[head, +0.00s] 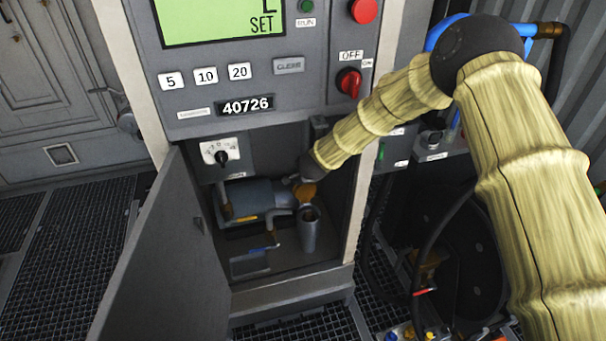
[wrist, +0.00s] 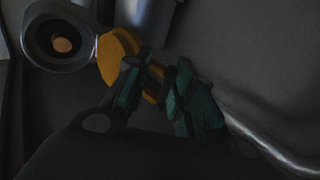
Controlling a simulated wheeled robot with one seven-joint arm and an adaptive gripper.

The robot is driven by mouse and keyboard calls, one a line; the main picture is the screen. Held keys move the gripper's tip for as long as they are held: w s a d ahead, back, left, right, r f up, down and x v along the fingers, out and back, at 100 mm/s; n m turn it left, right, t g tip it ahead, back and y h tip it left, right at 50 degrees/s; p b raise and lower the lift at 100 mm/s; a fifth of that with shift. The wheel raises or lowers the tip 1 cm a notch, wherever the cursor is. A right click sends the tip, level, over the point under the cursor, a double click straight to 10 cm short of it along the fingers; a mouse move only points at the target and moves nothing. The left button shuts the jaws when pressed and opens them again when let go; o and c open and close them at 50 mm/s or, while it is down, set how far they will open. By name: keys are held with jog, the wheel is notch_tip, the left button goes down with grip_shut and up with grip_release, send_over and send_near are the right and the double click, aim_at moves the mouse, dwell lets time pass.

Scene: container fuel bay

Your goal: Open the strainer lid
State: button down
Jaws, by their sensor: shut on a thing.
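The strainer is a grey upright cylinder (head: 309,234) inside the open cabinet; its round mouth shows dark. In the wrist view its mouth (wrist: 40,38) is a grey ring with a small orange-brown spot inside. The orange-yellow strainer lid (wrist: 116,58) stands tilted on edge beside the mouth, not covering it. It also shows in the head view (head: 304,193), partly hidden by my arm's end. My gripper (wrist: 160,84) has its green fingertips closed on the lid's orange part. The exact contact is dark and partly hidden.
The cabinet door (head: 168,262) stands open at left. A grey-blue horizontal cylinder (head: 258,196) with pipes and a blue-handled part (head: 262,249) sit left of the strainer. A panel with a rotary dial (head: 220,152) is above. The cabinet's right wall is close to my arm.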

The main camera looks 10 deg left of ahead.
jog(key=shift+s+f, duration=0.1)
jog(key=shift+f, duration=0.15)
jog(key=c, duration=1.6)
grip_release()
jog(key=shift+o, duration=0.2)
jog(key=shift+f, duration=0.1)
jog(key=shift+r, duration=0.2)
jog(key=shift+d+r, duration=0.1)
jog(key=shift+r, duration=0.1)
jog(key=v, duration=1.1)
jog(key=shift+s+r, duration=0.15)
jog(key=shift+s, duration=0.05)
jog(key=shift+d, duration=0.15)
